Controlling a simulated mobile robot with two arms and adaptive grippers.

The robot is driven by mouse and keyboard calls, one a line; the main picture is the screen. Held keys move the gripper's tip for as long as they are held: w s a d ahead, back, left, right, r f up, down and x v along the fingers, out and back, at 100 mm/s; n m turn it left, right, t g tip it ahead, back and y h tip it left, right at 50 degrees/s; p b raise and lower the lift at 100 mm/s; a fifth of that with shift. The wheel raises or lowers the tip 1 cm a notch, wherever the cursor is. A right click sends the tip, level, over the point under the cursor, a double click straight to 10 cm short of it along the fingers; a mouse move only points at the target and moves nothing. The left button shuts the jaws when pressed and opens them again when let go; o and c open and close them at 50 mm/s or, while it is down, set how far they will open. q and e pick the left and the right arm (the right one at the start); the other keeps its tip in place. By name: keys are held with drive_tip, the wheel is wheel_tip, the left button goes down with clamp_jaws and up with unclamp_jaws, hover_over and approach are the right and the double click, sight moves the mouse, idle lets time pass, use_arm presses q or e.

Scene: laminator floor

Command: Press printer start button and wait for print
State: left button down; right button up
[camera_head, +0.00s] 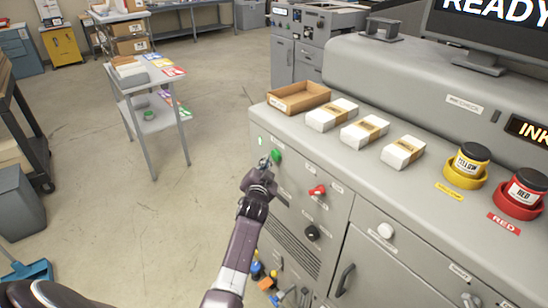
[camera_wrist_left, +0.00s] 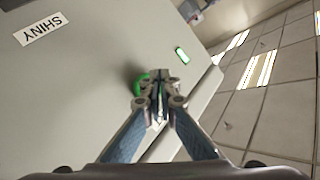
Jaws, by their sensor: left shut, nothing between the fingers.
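The printer (camera_head: 330,240) is a large grey cabinet filling the right side of the head view. A round green button (camera_head: 276,155) sits on its front panel near the left edge. My left gripper (camera_head: 265,163) is shut and empty, with its tips right at the green button. In the left wrist view the shut fingers (camera_wrist_left: 158,90) partly cover the green button (camera_wrist_left: 138,84); I cannot tell whether they touch it. A screen (camera_head: 500,15) on top reads "READY". My right gripper is not in view.
A red knob (camera_head: 318,191) and a black knob (camera_head: 312,232) sit near the green button. A cardboard tray (camera_head: 298,97), white paper packs, and yellow (camera_head: 470,165) and red (camera_head: 520,193) ink jars stand on top. The floor to the left is open, with a small table (camera_head: 147,85).

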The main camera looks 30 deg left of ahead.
use_arm(q)
drive_tip(key=shift+w+d, duration=0.15)
drive_tip(key=shift+w, duration=0.15)
drive_tip(key=shift+w+d+b, duration=0.2)
drive_tip(key=shift+w+b, duration=0.3)
drive_tip(key=shift+b, duration=0.1)
idle(0.6)
idle(0.3)
drive_tip(key=shift+s+a+p, duration=0.35)
drive_tip(key=shift+s+p, duration=0.5)
drive_tip(key=shift+s, duration=0.05)
drive_tip(key=s+p, duration=0.1)
drive_tip(key=s+a+p, duration=0.1)
drive_tip(key=s, duration=0.1)
drive_tip(key=s+a+p, duration=0.1)
drive_tip(key=shift+s, duration=0.35)
